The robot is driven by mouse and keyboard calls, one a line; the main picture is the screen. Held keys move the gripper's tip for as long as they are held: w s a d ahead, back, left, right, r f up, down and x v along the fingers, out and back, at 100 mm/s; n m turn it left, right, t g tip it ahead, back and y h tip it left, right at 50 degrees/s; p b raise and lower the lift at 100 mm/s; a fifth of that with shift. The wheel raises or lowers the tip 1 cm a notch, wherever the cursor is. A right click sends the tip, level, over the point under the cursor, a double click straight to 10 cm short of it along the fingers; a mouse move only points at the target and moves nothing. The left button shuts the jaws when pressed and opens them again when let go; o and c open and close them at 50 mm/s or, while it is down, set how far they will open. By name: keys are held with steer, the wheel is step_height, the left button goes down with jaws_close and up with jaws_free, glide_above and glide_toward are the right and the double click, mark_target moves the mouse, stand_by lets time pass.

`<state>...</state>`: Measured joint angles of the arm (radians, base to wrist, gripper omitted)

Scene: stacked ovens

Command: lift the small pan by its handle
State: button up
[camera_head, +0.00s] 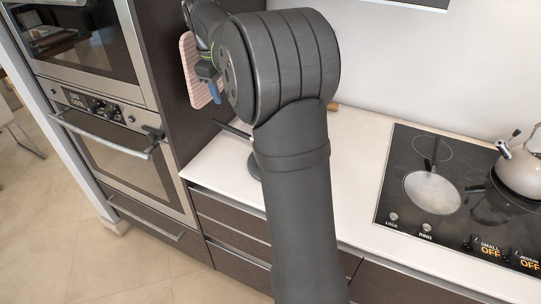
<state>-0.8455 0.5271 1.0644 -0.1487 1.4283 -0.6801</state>
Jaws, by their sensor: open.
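A pan with a pale grey inside (432,192) sits on the black cooktop at the right, its dark handle (434,155) pointing away to the back. I cannot tell for certain which is the small pan. My gripper (211,86) is at the upper left, high above the counter and apart from both pans. It is open, and my arm hides much of it; its fingertips are hard to make out.
A pinkish ribbed board (192,72) is behind my gripper, by the dark cabinet side. Stacked ovens (120,160) stand at the left. A kettle (520,172) stands on the cooktop (392,178) at the right. The counter between my arm and the cooktop is clear.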

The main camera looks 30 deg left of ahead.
mark_target(234, 128)
steer(key=w+f, duration=0.1)
steer(key=f, duration=0.4)
steer(key=w+f, duration=0.1)
steer(key=f, duration=0.5)
steer(key=w+f, duration=0.1)
steer(key=f, duration=0.5)
steer(key=shift+w, duration=0.15)
jaws_close()
steer(key=shift+r, duration=0.15)
stand_by(0.7)
